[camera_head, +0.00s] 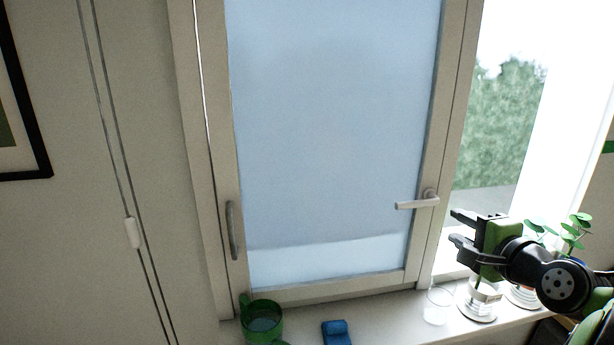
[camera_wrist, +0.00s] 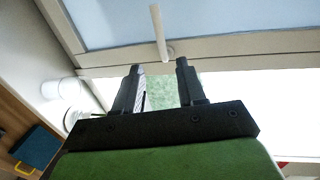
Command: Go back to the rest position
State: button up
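My gripper (camera_head: 457,228) is at the right of the head view, raised above the window sill and pointing left towards the window. In the wrist view my gripper (camera_wrist: 160,68) shows two black fingers held apart with nothing between them. The window handle (camera_head: 418,202) is just beyond and to the left of the fingertips in the head view. It also shows in the wrist view as a pale bar (camera_wrist: 158,32) ahead of the fingers. I cannot tell the exact distance, but no contact is visible.
On the sill (camera_head: 390,318) stand a green mug (camera_head: 262,322), a blue object (camera_head: 336,333), a clear glass (camera_head: 438,305) and a leafy plant (camera_head: 573,232) behind my arm. A dark picture frame (camera_head: 30,130) hangs at left. The air before the window pane is free.

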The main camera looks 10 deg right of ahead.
jog(key=s+a+f+n+g+y, duration=0.1)
jog(key=s+a+f+n+g, duration=0.3)
jog(key=a, duration=0.6)
jog(key=w+a+f+n+g+y, duration=0.1)
jog(key=a+n, duration=0.5)
jog(key=a, duration=0.3)
jog(key=s+a+f+n+g, duration=0.2)
jog(key=s+a+f+n, duration=0.1)
jog(key=s, duration=0.5)
jog(key=s+a+f+n+g+h, duration=0.1)
jog(key=s+a+f+n+g, duration=0.2)
jog(key=s+f+n, duration=0.2)
jog(key=s, duration=0.3)
jog(key=shift+s+n, duration=0.4)
jog(key=shift+c, duration=0.5)
